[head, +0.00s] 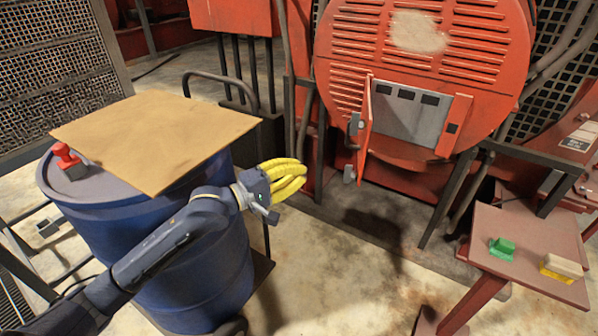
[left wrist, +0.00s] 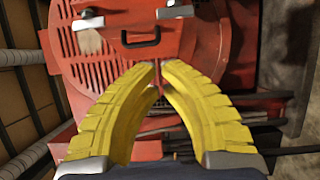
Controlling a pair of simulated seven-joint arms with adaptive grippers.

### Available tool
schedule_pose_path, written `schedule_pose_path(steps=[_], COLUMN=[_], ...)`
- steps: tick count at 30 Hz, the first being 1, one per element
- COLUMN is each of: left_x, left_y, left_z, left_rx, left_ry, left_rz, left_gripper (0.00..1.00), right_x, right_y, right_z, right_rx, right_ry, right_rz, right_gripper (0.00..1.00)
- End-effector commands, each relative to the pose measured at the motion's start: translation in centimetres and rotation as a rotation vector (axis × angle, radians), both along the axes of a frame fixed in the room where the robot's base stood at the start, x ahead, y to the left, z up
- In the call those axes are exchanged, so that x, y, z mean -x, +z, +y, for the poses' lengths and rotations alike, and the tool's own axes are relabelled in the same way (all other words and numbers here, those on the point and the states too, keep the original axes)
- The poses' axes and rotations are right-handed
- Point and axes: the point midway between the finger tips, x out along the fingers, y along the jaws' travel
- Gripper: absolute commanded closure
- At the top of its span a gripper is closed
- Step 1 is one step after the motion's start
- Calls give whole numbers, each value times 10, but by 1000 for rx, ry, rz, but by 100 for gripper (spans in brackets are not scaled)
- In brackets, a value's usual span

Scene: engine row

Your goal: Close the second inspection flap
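One inspection flap (head: 365,128) shows on the round red engine housing; I cannot tell whether it is the second. It is a red panel swung outward at the left side of a rectangular opening with a grey inner panel (head: 408,113). In the left wrist view a red panel with a black handle (left wrist: 141,40) and grey metal fittings lies beyond the fingertips. My left gripper (head: 303,173), with yellow ribbed fingers, is left of and below the flap, apart from it. In the left wrist view its fingertips (left wrist: 159,66) come together with nothing visibly held. My right gripper is out of view.
At right a reddish table (head: 515,235) holds a green block (head: 502,248) and a yellow-and-cream block (head: 562,267). Floor between is open.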

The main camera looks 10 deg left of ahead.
Motion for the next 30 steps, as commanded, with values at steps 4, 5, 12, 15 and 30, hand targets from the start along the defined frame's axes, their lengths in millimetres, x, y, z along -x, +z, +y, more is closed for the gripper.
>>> schedule_pose_path(steps=[4,5,12,15,30], left_x=[-20,-24,-54,-54,-54], left_y=[1,1,1,0,0], left_z=[-20,-24,-52,-65,-92], left_rx=[1,0,-1,1,-2], left_ry=[0,1,2,-1,1], left_rz=[-2,-3,-2,-1,-2], left_gripper=[100,100,100,100,100], right_x=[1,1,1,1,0], right_y=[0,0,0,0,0], right_z=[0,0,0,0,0], right_rx=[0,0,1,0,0], right_ry=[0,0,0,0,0], right_rz=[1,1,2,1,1], right_gripper=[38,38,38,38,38])
